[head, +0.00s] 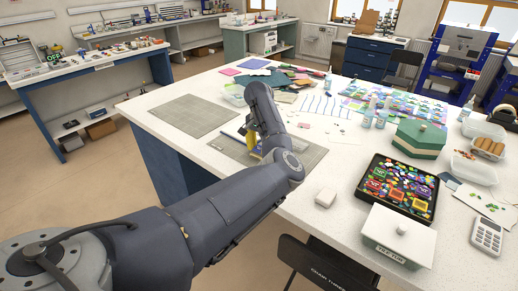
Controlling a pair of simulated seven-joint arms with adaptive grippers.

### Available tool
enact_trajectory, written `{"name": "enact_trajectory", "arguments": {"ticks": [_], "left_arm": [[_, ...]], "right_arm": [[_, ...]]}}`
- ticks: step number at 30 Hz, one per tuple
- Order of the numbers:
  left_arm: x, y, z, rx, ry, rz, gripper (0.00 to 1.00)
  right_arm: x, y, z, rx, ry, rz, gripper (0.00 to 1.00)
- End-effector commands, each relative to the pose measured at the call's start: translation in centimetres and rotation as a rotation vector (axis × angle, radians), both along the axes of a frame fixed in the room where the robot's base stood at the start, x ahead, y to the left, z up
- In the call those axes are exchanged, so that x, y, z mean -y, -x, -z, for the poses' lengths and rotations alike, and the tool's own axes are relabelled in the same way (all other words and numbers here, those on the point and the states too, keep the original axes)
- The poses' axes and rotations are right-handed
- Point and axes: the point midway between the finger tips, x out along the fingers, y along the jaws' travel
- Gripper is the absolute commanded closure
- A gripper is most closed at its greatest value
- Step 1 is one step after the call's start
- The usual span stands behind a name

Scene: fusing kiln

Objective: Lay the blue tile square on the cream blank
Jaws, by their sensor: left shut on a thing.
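My left arm reaches from the bottom left over the white table, and its wrist is above a grey mat (303,156). My left gripper (254,150) is low over this mat, mostly hidden behind my own wrist. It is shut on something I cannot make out. A yellow patch (251,138) shows beside the wrist, and a small bluish edge lies just left of it. A pale flat piece (232,132) is partly visible there; I cannot tell whether it is the cream blank. The blue tile cannot be made out clearly. My right gripper is not in view.
A second grey mat (194,115) lies empty at the left. A black tray of coloured pieces (372,189), a white lidded box (399,236), a green-lidded box (418,140) and a small white block (326,197) stand to the right. Coloured sheets and bottles lie farther back.

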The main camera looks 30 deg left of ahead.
Motion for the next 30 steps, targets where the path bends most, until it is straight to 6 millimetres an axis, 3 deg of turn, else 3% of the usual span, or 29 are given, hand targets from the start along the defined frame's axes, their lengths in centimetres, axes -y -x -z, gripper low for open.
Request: {"name": "enact_trajectory", "arguments": {"ticks": [14, 15, 19, 30], "left_arm": [[-0.04, -0.01, 0.46, 0.0, -0.001, 0.0, 0.93], [-0.03, -0.02, 0.48, 0.0, -0.001, 0.0, 0.6], [-0.03, -0.01, 0.47, 0.0, 0.0, 0.0, 0.45], [-0.02, -0.03, -0.06, 0.001, 0.0, -0.001, 0.43]], "right_arm": [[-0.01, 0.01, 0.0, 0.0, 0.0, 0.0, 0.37], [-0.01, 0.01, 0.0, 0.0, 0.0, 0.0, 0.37], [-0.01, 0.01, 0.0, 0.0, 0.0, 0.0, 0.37], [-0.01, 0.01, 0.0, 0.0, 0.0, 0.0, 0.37]]}}
